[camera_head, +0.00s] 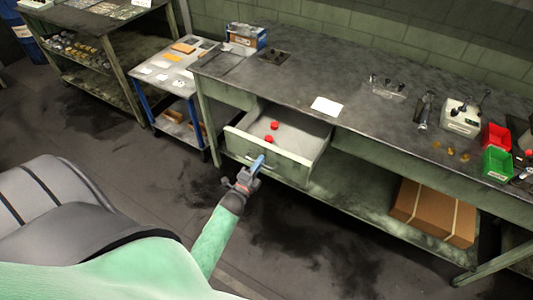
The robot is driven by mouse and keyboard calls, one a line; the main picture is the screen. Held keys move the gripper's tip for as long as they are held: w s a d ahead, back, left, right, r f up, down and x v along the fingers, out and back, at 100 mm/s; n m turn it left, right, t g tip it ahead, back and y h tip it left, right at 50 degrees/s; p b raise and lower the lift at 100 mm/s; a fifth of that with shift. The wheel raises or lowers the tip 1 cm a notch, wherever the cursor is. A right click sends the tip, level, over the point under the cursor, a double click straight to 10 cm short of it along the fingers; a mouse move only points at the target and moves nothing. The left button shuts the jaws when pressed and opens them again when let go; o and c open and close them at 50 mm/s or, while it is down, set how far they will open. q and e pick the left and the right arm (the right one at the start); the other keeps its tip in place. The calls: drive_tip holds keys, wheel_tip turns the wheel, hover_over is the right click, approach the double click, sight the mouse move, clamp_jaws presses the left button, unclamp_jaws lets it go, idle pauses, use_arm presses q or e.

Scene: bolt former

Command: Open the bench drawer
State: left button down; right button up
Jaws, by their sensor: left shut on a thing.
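The bench drawer (267,154) is pulled out from under the workbench (330,75), and its inside shows from above. Two small red things (272,132) lie in it. My left gripper (258,163) is at the middle of the drawer's front, shut on its handle. The handle itself is mostly hidden by the fingers. My right gripper is not in view.
The bench top carries a white sheet (326,106), a red bin (495,137) and a green bin (497,163). A cardboard box (433,212) sits on the lower shelf. A blue-legged cart (168,76) stands left of the bench. The floor before the drawer is free apart from my arm.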

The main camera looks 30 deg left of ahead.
use_arm(q)
drive_tip(key=shift+s, duration=1.15)
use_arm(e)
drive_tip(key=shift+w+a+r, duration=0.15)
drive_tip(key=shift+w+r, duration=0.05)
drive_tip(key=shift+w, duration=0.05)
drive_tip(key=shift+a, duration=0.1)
use_arm(q)
drive_tip(key=c, duration=1.6)
unclamp_jaws()
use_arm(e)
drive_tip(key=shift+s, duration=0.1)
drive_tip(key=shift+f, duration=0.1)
use_arm(q)
drive_tip(key=s+f+b, duration=0.1)
drive_tip(key=s+b, duration=0.2)
drive_tip(key=s, duration=0.4)
drive_tip(key=shift+s+f, duration=0.25)
drive_tip(key=shift+s, duration=0.05)
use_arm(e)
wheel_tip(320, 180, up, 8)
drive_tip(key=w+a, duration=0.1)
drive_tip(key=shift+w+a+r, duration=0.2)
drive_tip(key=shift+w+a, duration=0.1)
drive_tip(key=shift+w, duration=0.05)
